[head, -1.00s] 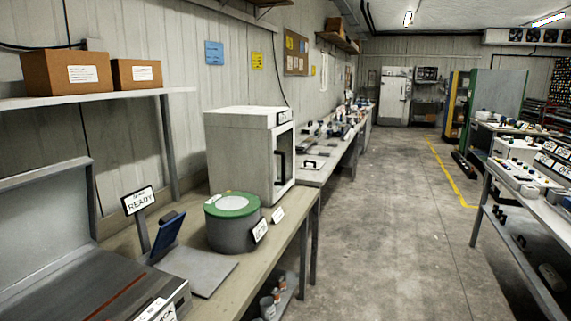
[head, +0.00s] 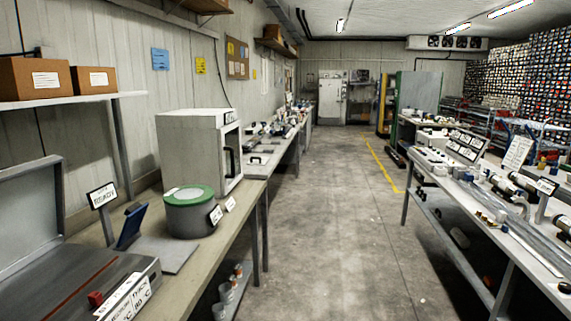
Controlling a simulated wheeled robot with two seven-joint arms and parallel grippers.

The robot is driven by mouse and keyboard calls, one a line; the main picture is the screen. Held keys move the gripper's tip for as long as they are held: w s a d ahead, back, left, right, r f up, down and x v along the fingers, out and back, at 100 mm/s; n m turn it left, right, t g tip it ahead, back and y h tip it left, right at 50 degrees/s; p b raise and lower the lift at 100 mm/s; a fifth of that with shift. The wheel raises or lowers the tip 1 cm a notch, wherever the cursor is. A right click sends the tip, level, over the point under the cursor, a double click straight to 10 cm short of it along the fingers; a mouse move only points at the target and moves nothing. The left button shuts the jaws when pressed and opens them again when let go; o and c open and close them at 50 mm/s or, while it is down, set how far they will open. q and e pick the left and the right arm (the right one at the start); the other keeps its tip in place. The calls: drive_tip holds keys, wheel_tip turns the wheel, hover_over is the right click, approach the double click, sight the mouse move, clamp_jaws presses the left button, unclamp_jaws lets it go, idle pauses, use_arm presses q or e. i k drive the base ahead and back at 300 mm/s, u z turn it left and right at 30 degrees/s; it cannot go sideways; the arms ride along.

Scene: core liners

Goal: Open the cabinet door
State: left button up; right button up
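A white box-shaped cabinet (head: 188,150) stands on the left workbench. Its door (head: 229,158) faces right toward the aisle, with a dark window and a black vertical handle (head: 230,162). The door looks shut. A small dark-lettered label sits at its top edge. Neither of my grippers shows in the head view.
A grey round container with a green lid (head: 189,211) and small signs stand in front of the cabinet on the left bench (head: 195,272). A right bench (head: 468,216) holds signs and equipment. The concrete aisle (head: 335,230) between is clear.

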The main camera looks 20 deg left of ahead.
sight(226, 188)
drive_tip(key=z, duration=0.05)
drive_tip(key=i, duration=1.25)
drive_tip(key=u, duration=0.75)
drive_tip(key=i, duration=1.6)
drive_tip(key=u, duration=1.15)
